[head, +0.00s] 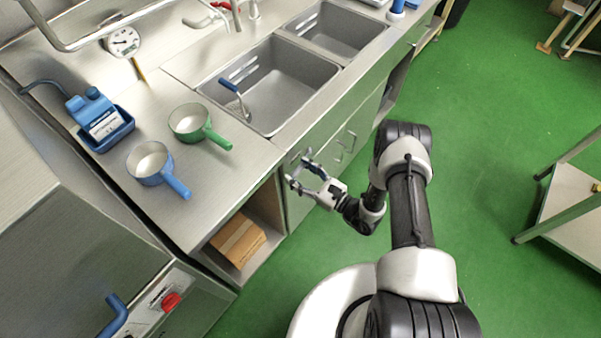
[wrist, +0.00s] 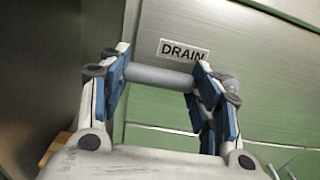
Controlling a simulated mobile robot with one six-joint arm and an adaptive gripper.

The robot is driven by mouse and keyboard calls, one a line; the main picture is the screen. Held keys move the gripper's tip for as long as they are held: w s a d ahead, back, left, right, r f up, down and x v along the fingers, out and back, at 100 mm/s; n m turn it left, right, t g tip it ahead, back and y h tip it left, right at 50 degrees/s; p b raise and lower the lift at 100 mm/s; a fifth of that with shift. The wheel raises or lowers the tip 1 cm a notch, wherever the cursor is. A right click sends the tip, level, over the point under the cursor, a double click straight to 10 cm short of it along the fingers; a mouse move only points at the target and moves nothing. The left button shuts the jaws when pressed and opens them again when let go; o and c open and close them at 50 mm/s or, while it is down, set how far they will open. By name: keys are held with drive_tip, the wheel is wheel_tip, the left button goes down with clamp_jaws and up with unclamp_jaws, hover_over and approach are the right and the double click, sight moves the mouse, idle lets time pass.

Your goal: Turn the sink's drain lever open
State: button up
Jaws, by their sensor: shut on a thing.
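The drain lever (wrist: 160,78) is a grey round bar in the wrist view, lying nearly level just below a white "DRAIN" label (wrist: 184,52) on the cabinet front. My gripper (wrist: 162,62) has its two blue-and-grey fingers on either side of the bar, shut on it. The bar's right end shows past the right finger. In the head view my gripper (head: 301,172) is at the cabinet front below the sink counter, left of the cabinet handles. The lever is too small and covered to make out there. The sink (head: 270,85) has two grey basins.
A blue-handled pan (head: 150,160), a green-handled pan (head: 188,120) and a blue device (head: 98,118) stand on the steel counter. A cardboard box (head: 238,240) sits on the open shelf left of my gripper. The green floor on the right is mostly clear, with a cart (head: 565,215) at the edge.

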drive_tip(key=shift+c, duration=0.9)
drive_tip(key=shift+w+d+r+m, duration=0.1)
drive_tip(key=shift+w+r+m, duration=0.05)
drive_tip(key=shift+r+m, duration=0.85)
drive_tip(key=shift+w+d+r+m, duration=0.1)
drive_tip(key=shift+r+m, duration=0.55)
drive_tip(key=shift+m, duration=0.65)
drive_tip(key=o, duration=1.5)
drive_tip(key=shift+o, duration=0.2)
drive_tip(key=shift+d, duration=0.1)
drive_tip(key=v, duration=1.2)
drive_tip(key=shift+c, duration=0.3)
